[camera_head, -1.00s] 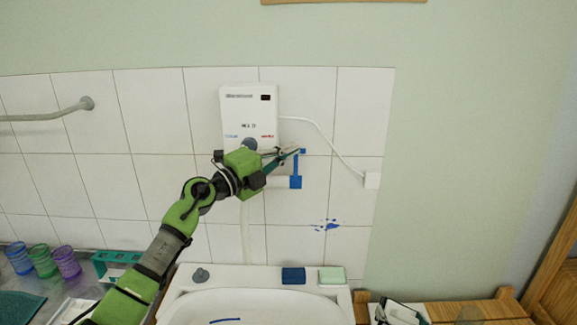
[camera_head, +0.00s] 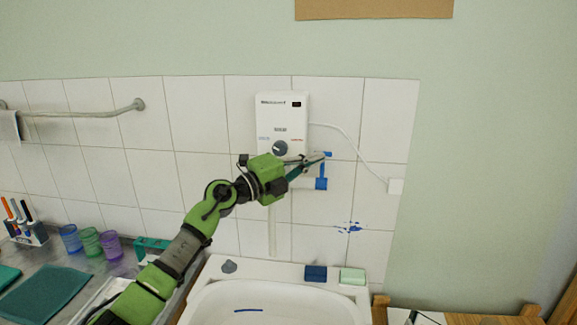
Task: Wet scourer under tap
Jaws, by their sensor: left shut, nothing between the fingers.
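My left gripper (camera_head: 318,158) is shut and empty. Its fingertips are at the top of a blue tap part (camera_head: 321,182) below the white water heater (camera_head: 281,121); I cannot tell whether they touch it. The gripper hides much of the spout. Below is the white sink (camera_head: 275,303), with a short blue streak in its basin. A dark blue block (camera_head: 315,272) and a pale green block (camera_head: 352,276) lie on its back rim. I cannot tell which, if either, is the scourer. No running water shows. My right gripper is not in view.
On the left counter are several coloured cups, including a purple one (camera_head: 112,246), a teal cloth (camera_head: 45,295) and a holder with tools (camera_head: 27,233). A towel rail (camera_head: 85,113) is on the wall. A grey knob (camera_head: 229,266) is on the sink's rim.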

